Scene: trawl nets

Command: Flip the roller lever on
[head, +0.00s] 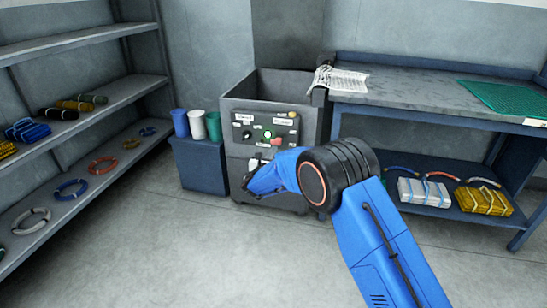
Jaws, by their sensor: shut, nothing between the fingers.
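A grey open-topped machine (310,115) stands against the back wall. Its front has a dark control panel (262,121) with white labels, a green button (268,134), a dark knob (247,135) and a red part (276,142). A small white piece (254,163) shows just under the panel. I cannot tell which part is the roller lever; the labels are too small to read, and my arm hides the machine's lower right front. My gripper (247,183) is shut and empty, in front of the machine's lower left front, below the panel. I cannot tell whether it touches the machine.
A blue bin (198,166) with several cups stands left of the machine. Shelves (82,92) with net rolls and rings line the left. A workbench (420,92) with a green net (508,99) and bundles below is at right. The front-left floor is clear.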

